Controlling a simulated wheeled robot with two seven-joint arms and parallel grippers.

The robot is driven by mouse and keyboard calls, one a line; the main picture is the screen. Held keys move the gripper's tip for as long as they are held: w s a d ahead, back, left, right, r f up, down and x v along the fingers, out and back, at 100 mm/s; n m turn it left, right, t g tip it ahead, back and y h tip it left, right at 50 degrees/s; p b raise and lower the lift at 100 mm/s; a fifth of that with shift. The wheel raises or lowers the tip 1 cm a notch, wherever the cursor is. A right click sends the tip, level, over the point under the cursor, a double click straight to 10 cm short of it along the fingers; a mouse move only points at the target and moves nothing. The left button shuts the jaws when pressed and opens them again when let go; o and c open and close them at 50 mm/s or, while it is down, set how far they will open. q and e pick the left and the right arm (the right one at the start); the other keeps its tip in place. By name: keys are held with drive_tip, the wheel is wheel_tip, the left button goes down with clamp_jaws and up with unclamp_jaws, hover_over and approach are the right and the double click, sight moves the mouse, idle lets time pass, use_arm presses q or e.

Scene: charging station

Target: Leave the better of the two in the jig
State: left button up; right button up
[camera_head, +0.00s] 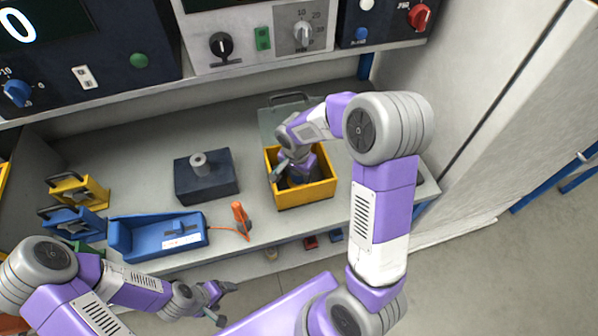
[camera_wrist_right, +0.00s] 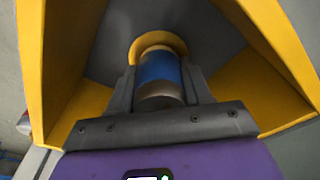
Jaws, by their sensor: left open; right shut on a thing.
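My right gripper (camera_head: 291,172) reaches down into an open yellow box (camera_head: 308,196). A dark block (camera_head: 206,180), perhaps the jig, sits left of the box with a short grey cylinder (camera_head: 199,163) upright on top. My left gripper (camera_head: 226,303) is open and empty, low in front of the bench.
A blue tray (camera_head: 158,236) with a label and an orange-handled tool (camera_head: 240,215) on a cord lie at the bench front. Small yellow (camera_head: 79,190) and blue (camera_head: 72,222) handled carriers stand at left. A shelf of instruments (camera_head: 259,40) overhangs the back.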

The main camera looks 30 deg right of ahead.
drive_tip(key=o, duration=1.2)
drive_tip(key=shift+s+a+r+p, duration=0.2)
drive_tip(key=shift+r+p, duration=0.3)
drive_tip(key=shift+r, duration=1.4)
drive_tip(key=shift+s+a+r+p, duration=0.15)
drive_tip(key=shift+r+p, duration=0.35)
drive_tip(key=shift+r, duration=1.4)
drive_tip(key=shift+w+r, duration=0.1)
